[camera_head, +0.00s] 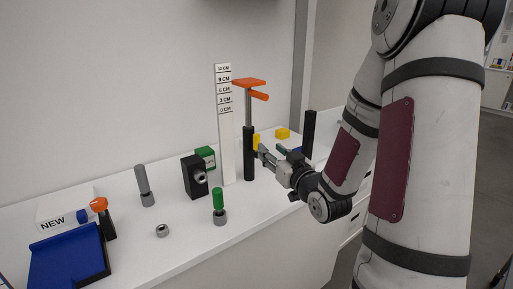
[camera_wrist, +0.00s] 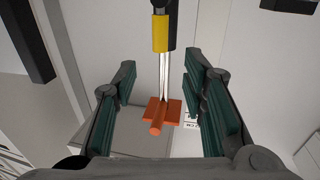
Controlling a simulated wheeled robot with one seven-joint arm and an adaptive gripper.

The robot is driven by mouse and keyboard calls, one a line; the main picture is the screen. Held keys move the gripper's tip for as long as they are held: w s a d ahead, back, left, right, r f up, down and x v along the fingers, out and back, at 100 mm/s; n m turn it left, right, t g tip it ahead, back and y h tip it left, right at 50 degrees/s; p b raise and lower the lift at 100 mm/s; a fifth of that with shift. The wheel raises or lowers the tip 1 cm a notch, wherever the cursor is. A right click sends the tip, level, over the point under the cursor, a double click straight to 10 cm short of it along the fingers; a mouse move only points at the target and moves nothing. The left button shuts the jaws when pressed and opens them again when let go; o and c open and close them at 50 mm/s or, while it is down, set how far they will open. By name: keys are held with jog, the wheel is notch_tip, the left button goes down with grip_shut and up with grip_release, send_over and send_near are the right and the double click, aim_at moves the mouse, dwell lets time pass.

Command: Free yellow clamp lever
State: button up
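The yellow clamp lever (camera_head: 256,142) sits on the black post (camera_head: 249,160) of a stand with a silver rod and an orange top (camera_head: 249,82). In the wrist view the yellow lever (camera_wrist: 161,33) is at the top centre, beside the silver rod (camera_wrist: 161,75) and the orange crosspiece (camera_wrist: 163,113). My gripper (camera_head: 262,150) is close to the lever in the head view, on its right. In the wrist view my gripper (camera_wrist: 161,80) is open, its teal pads wide apart and nothing held. Whether a finger touches the lever cannot be told.
A white ruler board (camera_head: 225,125) stands just left of the post. A yellow block (camera_head: 283,133) and a dark post (camera_head: 308,135) are behind and right.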

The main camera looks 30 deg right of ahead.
aim_at(258, 139)
jog(key=w, duration=0.3)
jog(key=w+d, duration=0.1)
jog(key=w, duration=0.4)
jog(key=shift+w+d+b, duration=0.2)
jog(key=shift+w+b, duration=0.1)
jog(key=shift+b, duration=0.1)
jog(key=shift+c, duration=0.3)
grip_shut()
